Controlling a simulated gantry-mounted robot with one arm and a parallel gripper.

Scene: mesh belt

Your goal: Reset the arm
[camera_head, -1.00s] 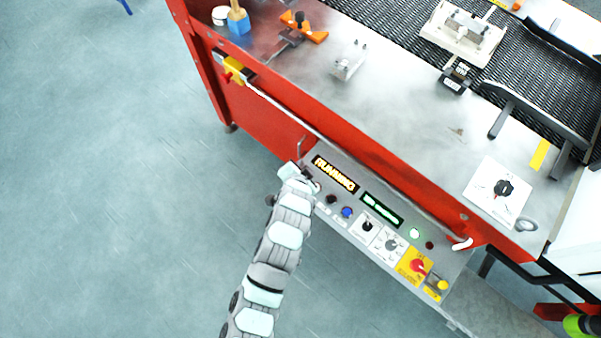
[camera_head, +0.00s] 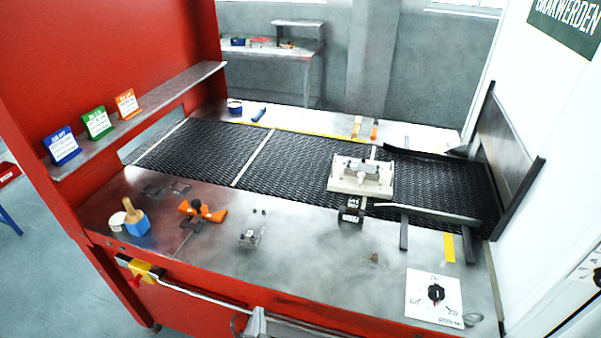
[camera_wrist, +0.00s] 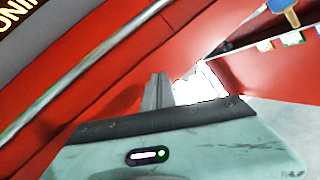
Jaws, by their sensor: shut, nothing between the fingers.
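My gripper (camera_wrist: 157,92) shows in the wrist view with its grey fingers together and nothing between them. It is in front of the machine's red front panel (camera_wrist: 110,85), beside a silver rail (camera_wrist: 85,68) that runs diagonally across the picture. I cannot tell whether it touches the panel. In the head view, only a small grey piece, probably of my arm, shows at the bottom edge below the table. The rest of my arm is out of that picture.
The mesh belt (camera_head: 285,158) crosses the steel table and carries a pale fixture (camera_head: 360,178). An orange tool (camera_head: 203,210), blue block (camera_head: 138,226), metal bracket (camera_head: 252,238) and dial plate (camera_head: 434,297) are near the front. A yellow-and-red switch (camera_head: 140,270) sticks out at the front left.

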